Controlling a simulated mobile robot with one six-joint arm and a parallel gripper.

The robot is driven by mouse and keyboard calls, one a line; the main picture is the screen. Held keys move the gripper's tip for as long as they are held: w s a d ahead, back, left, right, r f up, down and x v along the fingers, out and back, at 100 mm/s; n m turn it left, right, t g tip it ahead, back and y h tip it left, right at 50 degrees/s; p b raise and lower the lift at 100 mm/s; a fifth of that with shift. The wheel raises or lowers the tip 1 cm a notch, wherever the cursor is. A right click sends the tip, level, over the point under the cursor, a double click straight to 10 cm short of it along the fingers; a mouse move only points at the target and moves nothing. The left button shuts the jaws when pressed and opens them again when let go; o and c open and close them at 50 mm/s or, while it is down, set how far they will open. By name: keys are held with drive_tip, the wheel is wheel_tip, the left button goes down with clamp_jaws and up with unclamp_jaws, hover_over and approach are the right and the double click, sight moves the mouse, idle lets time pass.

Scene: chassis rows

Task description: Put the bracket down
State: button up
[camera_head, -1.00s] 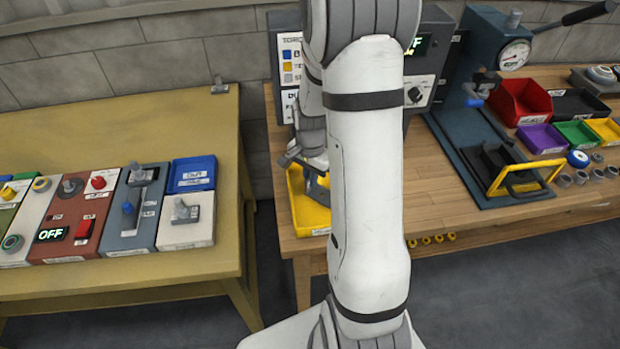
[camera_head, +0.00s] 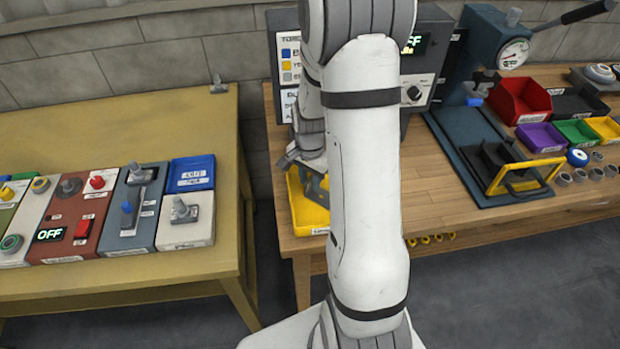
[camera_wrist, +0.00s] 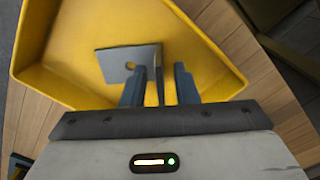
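The bracket (camera_wrist: 144,57) is a grey bent metal plate with a hole in its flat leg. In the wrist view it is in the yellow bin (camera_wrist: 60,50), and its other leg stands between my fingers. My gripper (camera_wrist: 160,72) is open around that leg, with a visible gap on each side. In the head view the yellow bin (camera_head: 309,217) is at the left end of the wooden bench. My arm hides much of the bin, and the bracket cannot be made out there.
A grey torque station (camera_head: 425,75) stands behind my arm. To the right are a press (camera_head: 490,60), a red bin (camera_head: 520,101) and several small bins. A separate table (camera_head: 120,110) at left holds switch panels, with free room at its back.

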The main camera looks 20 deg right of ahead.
wheel_tip(320, 180, up, 12)
drive_tip(key=s+a+r+n+t, duration=0.1)
drive_tip(key=s+a+r+n, duration=0.3)
drive_tip(key=s, duration=0.4)
drive_tip(key=s+a+r+n+t, duration=0.1)
drive_tip(key=s+a+r+n, duration=0.3)
drive_tip(key=s+a+n, duration=0.2)
drive_tip(key=shift+s+a+r+n+t, duration=0.15)
drive_tip(key=shift+s+n+t, duration=0.25)
drive_tip(key=shift+s+n, duration=0.65)
drive_tip(key=shift+w, duration=0.1)
